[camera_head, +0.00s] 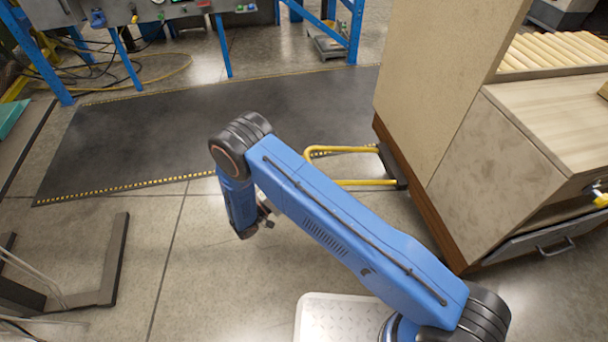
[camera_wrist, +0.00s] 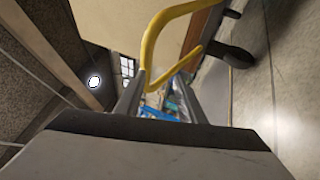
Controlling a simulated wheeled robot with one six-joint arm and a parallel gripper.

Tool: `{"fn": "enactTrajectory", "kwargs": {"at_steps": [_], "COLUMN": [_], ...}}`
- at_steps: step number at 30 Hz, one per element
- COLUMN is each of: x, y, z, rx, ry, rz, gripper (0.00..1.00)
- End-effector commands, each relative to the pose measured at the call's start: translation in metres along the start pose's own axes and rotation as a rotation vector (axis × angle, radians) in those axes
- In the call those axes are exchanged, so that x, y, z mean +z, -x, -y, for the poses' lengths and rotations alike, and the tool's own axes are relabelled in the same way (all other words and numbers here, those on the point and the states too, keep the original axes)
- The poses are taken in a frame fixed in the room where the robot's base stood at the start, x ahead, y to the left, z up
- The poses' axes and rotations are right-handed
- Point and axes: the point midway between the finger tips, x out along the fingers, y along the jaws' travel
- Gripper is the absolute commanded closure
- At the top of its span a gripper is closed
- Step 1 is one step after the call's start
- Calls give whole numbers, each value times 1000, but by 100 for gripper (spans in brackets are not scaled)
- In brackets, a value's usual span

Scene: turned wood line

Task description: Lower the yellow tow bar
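The yellow tow bar (camera_head: 350,182) is a U-shaped tube. It juts out to the left from a dark bracket (camera_head: 393,166) low on the wooden cart's side. Its height above the floor is hard to tell. My gripper (camera_head: 265,214) hangs beneath my blue arm, left of the bar and apart from it in the head view. In the wrist view, my gripper's two fingers (camera_wrist: 160,78) stand apart with a gap between them. The tow bar (camera_wrist: 149,45) shows close ahead, its bend near the fingertips. Nothing is clamped between them.
The wooden cart (camera_head: 500,145) with an open drawer (camera_head: 545,243) stands on the right. A dark floor mat (camera_head: 200,135) with yellow-dotted edges lies beyond my arm. A dark metal stand (camera_head: 112,260) is at the left.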

Motion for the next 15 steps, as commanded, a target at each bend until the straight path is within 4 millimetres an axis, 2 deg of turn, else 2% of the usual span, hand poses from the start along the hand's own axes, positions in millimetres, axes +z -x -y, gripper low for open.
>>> {"fn": "enactTrajectory", "kwargs": {"at_steps": [3,15], "x": [-1,0], "y": [25,100], "z": [-2,-3], "rx": [2,3], "ry": [-3,-4], "rz": [-2,0], "gripper": [64,64]}}
